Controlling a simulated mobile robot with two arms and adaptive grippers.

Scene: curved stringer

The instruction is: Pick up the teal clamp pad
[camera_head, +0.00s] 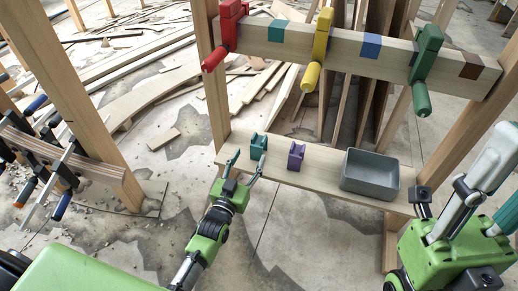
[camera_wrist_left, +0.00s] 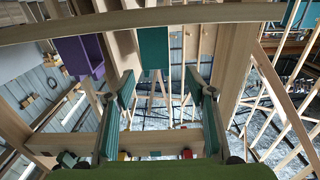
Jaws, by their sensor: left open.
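The teal clamp pad (camera_head: 259,146) is a small notched block standing on the lower wooden shelf, left of a purple pad (camera_head: 296,155). My left gripper (camera_head: 249,158) is open and empty, its two fingers spread at the shelf's front edge, close to the teal pad. In the left wrist view the teal pad (camera_wrist_left: 153,48) shows ahead, between the fingertips of my left gripper (camera_wrist_left: 159,78). No contact with the pad can be seen. The purple pad (camera_wrist_left: 80,56) is to the left there.
A grey bin (camera_head: 370,185) stands at the shelf's right. The upper beam (camera_head: 345,45) carries red (camera_head: 228,28), yellow (camera_head: 321,40) and green (camera_head: 426,60) clamps, with coloured patches between. Wooden posts (camera_head: 213,85) flank the shelf. Clamps (camera_head: 62,180) hang at the left.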

